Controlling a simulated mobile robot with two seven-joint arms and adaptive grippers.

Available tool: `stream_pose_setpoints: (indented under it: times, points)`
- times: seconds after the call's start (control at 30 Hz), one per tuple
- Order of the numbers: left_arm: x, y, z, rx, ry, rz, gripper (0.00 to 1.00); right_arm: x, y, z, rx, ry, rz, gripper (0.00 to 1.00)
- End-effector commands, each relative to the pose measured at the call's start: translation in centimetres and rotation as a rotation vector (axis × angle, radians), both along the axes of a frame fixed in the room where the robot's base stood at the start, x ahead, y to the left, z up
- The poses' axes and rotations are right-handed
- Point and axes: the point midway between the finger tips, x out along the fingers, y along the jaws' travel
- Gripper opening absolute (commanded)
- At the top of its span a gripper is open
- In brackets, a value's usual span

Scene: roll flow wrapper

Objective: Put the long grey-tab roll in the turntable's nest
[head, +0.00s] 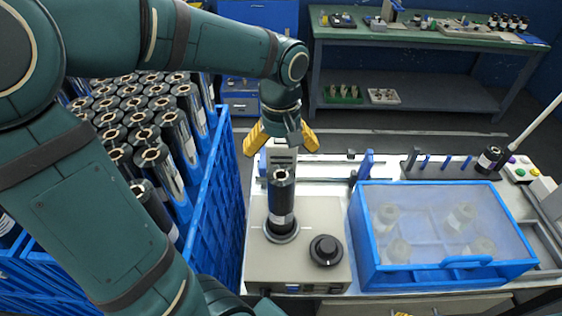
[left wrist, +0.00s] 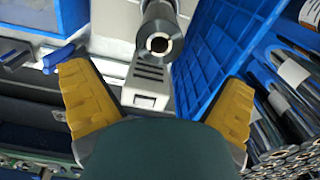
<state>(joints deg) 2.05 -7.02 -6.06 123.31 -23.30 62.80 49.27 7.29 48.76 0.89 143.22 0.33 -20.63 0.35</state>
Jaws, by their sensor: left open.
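A dark roll (head: 282,197) with a white label band stands upright on the turntable's round nest (head: 281,232), on top of a beige machine box. It also shows end-on in the left wrist view (left wrist: 160,38), with a copper-coloured core. I cannot make out a grey tab on it. My left gripper (head: 281,142) has yellow fingers spread wide. It is empty, above and behind the roll's top, not touching it. In the left wrist view the gripper (left wrist: 156,76) points with the roll beyond its fingertips.
Blue crates (head: 226,175) of many upright rolls stand at left. A black knob (head: 326,250) sits right of the nest. A blue-framed clear-lidded box (head: 445,264) stands to the right. A grey vented block (head: 281,155) is behind the roll. A green workbench (head: 420,37) is at the back.

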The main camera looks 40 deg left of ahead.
Motion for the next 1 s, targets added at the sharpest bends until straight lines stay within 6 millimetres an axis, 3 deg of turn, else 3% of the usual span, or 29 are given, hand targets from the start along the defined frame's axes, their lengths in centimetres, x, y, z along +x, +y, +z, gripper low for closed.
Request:
stream_pose_setpoints:
  times: [0.1, 0.3, 1.0]
  points:
    - [0.0, 0.0, 2.1, -0.001, -0.004, -0.001, 1.0, 0.2, 0.0, 0.6, -0.001, -0.003, -0.002, 0.47]
    - [0.0, 0.0, 3.6, -0.001, 0.0, -0.001, 1.0, 0.3, -0.1, 0.8, -0.002, -0.007, -0.005, 0.47]
    - [0.0, 0.0, 3.7, 0.0, 0.0, -0.001, 1.0, 0.3, -0.1, 0.8, -0.002, -0.007, -0.005, 0.47]
